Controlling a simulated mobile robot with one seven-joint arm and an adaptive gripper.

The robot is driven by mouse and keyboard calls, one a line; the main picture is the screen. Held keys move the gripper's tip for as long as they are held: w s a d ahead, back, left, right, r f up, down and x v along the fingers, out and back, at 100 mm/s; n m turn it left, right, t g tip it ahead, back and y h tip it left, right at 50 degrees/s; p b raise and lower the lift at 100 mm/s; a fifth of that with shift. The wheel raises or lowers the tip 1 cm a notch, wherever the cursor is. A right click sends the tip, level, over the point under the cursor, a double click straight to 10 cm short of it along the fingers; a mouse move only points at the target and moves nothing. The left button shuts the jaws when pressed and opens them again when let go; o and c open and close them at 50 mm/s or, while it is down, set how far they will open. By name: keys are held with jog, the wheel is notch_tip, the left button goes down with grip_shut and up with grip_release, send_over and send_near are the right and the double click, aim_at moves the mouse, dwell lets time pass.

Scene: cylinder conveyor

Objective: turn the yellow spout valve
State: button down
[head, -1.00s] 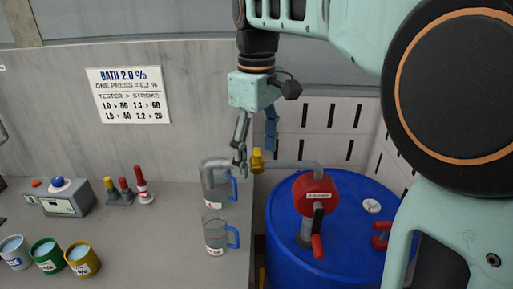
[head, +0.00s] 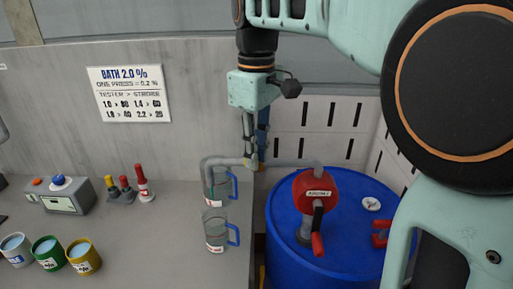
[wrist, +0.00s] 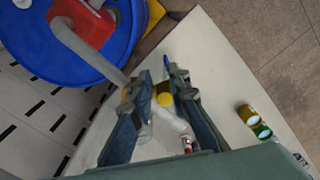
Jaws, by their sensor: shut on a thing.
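The yellow spout valve (wrist: 165,99) sits on the grey spout pipe, between my fingers in the wrist view. My gripper (head: 253,160) is shut on it from above, one finger on each side (wrist: 158,92). In the head view the fingers hide most of the valve. The grey spout pipe (head: 285,163) runs from the red pump (head: 315,190) on the blue drum (head: 345,200) over the table edge. Its left end bends down into a clear jug with a blue handle (head: 218,188).
A second clear jug (head: 215,232) stands in front on the grey table (head: 150,240). Green, yellow and white-blue cups (head: 83,258), a tester box (head: 62,196) and small red and yellow bottles (head: 143,184) stand to the left. A white slotted wall (head: 330,125) is behind the drum.

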jog(key=shift+w+r, duration=0.2)
jog(key=shift+w, duration=0.1)
jog(key=c, duration=2.3)
grip_release()
jog(key=shift+c, duration=0.2)
jog(key=shift+w, duration=0.1)
jog(key=shift+c, duration=0.6)
jog(key=shift+r, duration=0.1)
